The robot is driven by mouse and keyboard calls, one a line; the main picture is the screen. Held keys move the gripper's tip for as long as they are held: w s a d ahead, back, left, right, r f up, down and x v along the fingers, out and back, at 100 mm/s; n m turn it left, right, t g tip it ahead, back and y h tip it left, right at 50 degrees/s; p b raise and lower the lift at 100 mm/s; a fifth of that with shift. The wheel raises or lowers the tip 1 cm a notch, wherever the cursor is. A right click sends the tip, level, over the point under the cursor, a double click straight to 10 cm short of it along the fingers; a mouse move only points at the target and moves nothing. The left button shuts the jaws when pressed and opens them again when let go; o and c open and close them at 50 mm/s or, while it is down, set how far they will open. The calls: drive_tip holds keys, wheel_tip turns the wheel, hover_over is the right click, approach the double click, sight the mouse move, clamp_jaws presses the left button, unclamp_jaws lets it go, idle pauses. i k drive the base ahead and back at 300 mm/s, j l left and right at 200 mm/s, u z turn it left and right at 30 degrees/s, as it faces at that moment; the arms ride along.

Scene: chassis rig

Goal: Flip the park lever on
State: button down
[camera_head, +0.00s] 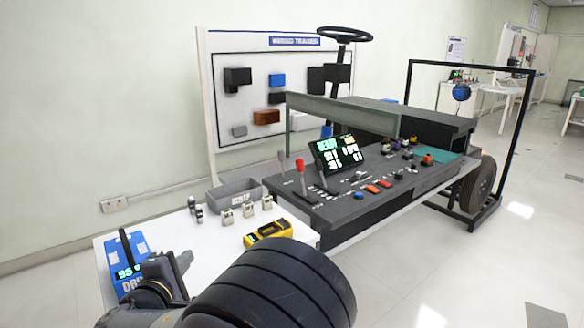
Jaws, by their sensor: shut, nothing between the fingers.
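The dark console (365,205) stands right of centre. At its left end, a lever with a red grip (300,166) stands upright, close to another lever with a pale top (282,158). A dark lever (319,179) stands beside them. The labels are too small to read, so I cannot tell which is the park lever. My gripper (183,262) is low at left, over the white table, shut and empty. It is well apart from the levers, and my arm partly hides it.
A lit display (336,152) stands on the console behind the levers. The white table (215,255) holds a grey bin (234,194), several small metal parts, a yellow meter (267,227) and a blue device (126,262). A dark bar (340,113) spans above the console.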

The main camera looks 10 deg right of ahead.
sight(299, 162)
drive_tip(key=i+l+z, duration=0.1)
drive_tip(key=i+l, duration=0.15)
drive_tip(key=i, duration=0.15)
drive_tip(key=i+l+z, duration=0.1)
drive_tip(key=i, duration=0.3)
drive_tip(key=i+l+z, duration=0.15)
drive_tip(key=i+l, duration=0.15)
drive_tip(key=i, duration=0.15)
